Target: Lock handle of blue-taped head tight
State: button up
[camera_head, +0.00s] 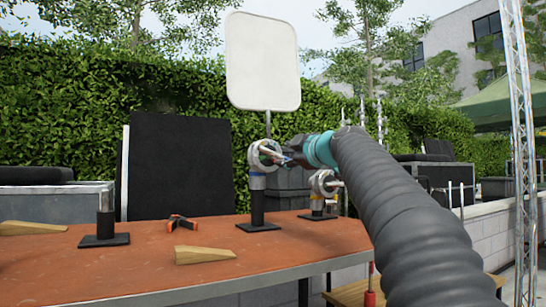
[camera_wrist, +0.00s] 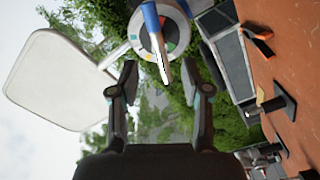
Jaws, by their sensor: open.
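In the head view my gripper (camera_head: 290,160) is just right of the head and partly hides the handle.
A white panel (camera_head: 262,60) on a rod rises above the head. A second silver head (camera_head: 323,183) stands right of it, close to my arm. Wooden wedges (camera_head: 205,255), an orange-black clamp (camera_head: 181,222) and a short black stand (camera_head: 105,228) are on the table (camera_head: 150,262).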

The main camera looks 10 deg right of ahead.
aim_at(277, 155)
jog(key=p+x, duration=0.2)
jog(key=x, duration=0.5)
jog(key=shift+w, duration=0.25)
grip_shut()
